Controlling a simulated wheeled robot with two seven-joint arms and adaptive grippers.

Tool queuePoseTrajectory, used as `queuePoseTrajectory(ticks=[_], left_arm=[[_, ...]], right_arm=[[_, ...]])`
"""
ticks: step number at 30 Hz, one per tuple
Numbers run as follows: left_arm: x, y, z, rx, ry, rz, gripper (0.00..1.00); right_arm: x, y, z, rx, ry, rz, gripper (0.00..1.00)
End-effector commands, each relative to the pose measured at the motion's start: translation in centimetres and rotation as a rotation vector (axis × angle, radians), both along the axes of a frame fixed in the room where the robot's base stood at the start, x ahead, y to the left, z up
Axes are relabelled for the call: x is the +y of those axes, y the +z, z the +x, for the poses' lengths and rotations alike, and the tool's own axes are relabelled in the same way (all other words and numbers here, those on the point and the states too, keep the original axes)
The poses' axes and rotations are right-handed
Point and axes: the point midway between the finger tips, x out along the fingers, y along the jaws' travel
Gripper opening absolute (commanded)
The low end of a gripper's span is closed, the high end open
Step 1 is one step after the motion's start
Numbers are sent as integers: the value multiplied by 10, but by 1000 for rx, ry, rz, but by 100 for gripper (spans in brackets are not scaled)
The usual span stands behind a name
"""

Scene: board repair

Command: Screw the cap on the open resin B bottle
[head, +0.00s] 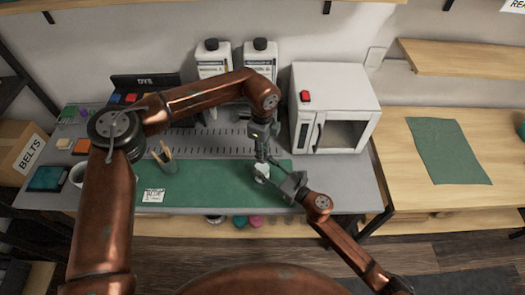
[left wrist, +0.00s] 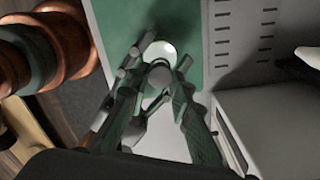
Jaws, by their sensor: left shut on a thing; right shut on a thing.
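A small white bottle (head: 261,171), which I take for the resin B bottle, stands on the green mat near its right end. My right gripper (head: 274,180) comes in from the lower right and is shut on the bottle's side. My left gripper (head: 262,156) points down from above, right over the bottle top, and is shut on a small dark cap. In the left wrist view the grey round cap (left wrist: 160,75) shows between the fingers of my left gripper (left wrist: 158,82), with a pale round surface just beyond. The cap's contact with the bottle neck is hidden.
A green mat (head: 205,190) covers the bench front. Two large white bottles with black caps (head: 212,60) (head: 260,60) stand behind. A white oven (head: 335,80) is at the right. A cup of tools (head: 165,160) and a label card (head: 153,196) lie left.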

Motion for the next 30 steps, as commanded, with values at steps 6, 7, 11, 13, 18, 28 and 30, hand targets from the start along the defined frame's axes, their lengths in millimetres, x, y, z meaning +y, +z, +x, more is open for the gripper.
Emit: queuePoseTrajectory(ticks=[6, 7, 11, 13, 18, 28, 30], left_arm=[[0, 0, 0, 0, 0, 0, 13], [0, -1, 0, 0, 0, 0, 13], [0, -3, 0, 0, 0, 0, 13], [0, -4, 0, 0, 0, 0, 13], [0, -7, 0, 0, -1, 1, 13], [0, -11, 0, 0, -16, 1, 13], [0, -12, 0, 0, -69, 1, 13]], right_arm=[[0, 0, 0, 0, 0, 0, 0], [0, 0, 0, 0, 0, 0, 0], [0, 0, 0, 0, 0, 0, 0], [0, 0, 0, 0, 0, 0, 0], [0, 0, 0, 0, 0, 0, 0], [0, 0, 0, 0, 0, 0, 0], [0, 0, 0, 0, 0, 0, 0]])
